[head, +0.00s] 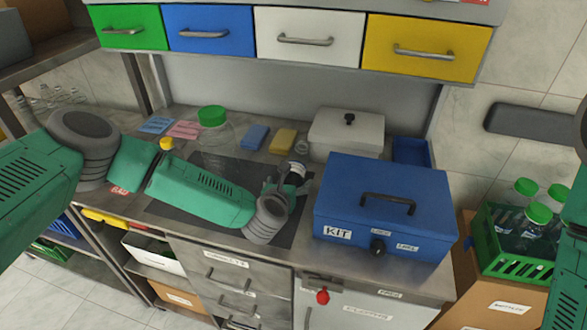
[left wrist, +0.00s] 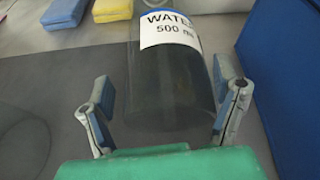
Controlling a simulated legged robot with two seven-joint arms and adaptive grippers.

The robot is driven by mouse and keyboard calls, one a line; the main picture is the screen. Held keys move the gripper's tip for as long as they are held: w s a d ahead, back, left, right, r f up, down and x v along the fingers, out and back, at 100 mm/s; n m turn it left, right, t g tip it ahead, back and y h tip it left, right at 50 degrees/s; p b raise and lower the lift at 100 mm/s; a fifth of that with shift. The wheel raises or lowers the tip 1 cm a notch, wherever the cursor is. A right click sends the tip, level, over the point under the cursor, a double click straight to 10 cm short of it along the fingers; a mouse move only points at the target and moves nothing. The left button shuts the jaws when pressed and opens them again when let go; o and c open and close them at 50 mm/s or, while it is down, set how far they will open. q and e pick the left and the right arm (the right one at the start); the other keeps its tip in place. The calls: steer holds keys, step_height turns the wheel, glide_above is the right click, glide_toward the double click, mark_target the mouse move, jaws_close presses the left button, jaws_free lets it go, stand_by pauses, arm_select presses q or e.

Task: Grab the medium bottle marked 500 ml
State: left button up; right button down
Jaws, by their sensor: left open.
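The bottle (left wrist: 172,85) marked "WATER 500 ml" shows in the left wrist view, dark and clear with a white label and a blue edge at its top. It also shows partly in the head view (head: 297,171), left of the blue KIT box. My left gripper (left wrist: 165,92) is open, with one finger on each side of the bottle. A gap shows at the left finger; the right finger is very close, and I cannot tell if it touches. In the head view my left gripper (head: 285,187) hides the bottle's lower part. My right gripper is out of view.
The blue KIT box (head: 340,205) stands close to the right of the bottle. Behind are a white lidded box (head: 345,130), a yellow sponge (head: 283,140) and a blue sponge (head: 254,137). A large green-lidded jar (head: 212,116) and a yellow cap (head: 166,144) are left.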

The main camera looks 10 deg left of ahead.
arm_select(q)
steer(key=shift+d, duration=0.35)
steer(key=c, duration=1.1)
steer(key=shift+d+r, duration=0.1)
steer(key=shift+d, duration=0.05)
